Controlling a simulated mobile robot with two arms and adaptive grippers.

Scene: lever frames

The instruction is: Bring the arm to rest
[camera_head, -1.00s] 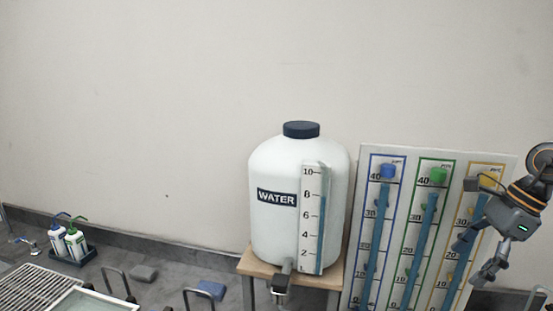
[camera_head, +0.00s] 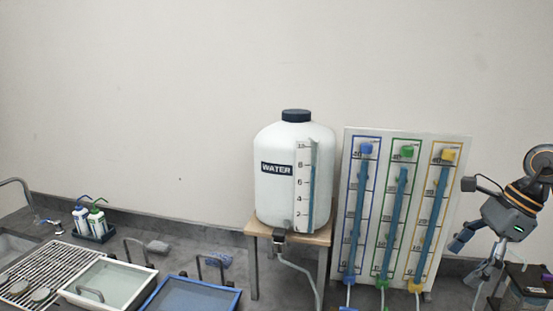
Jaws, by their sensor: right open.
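My right gripper (camera_head: 476,262) is at the right edge of the head view, at the end of my right arm. It is open and empty, its fingers pointing down. My left gripper is not in view.
A white water tank (camera_head: 275,205) stands on a wooden stand (camera_head: 262,228) left of the panel. Trays (camera_head: 215,292), a rack (camera_head: 48,268) and wash bottles (camera_head: 97,220) sit at left. A dark-lidded container (camera_head: 530,285) is below my right gripper.

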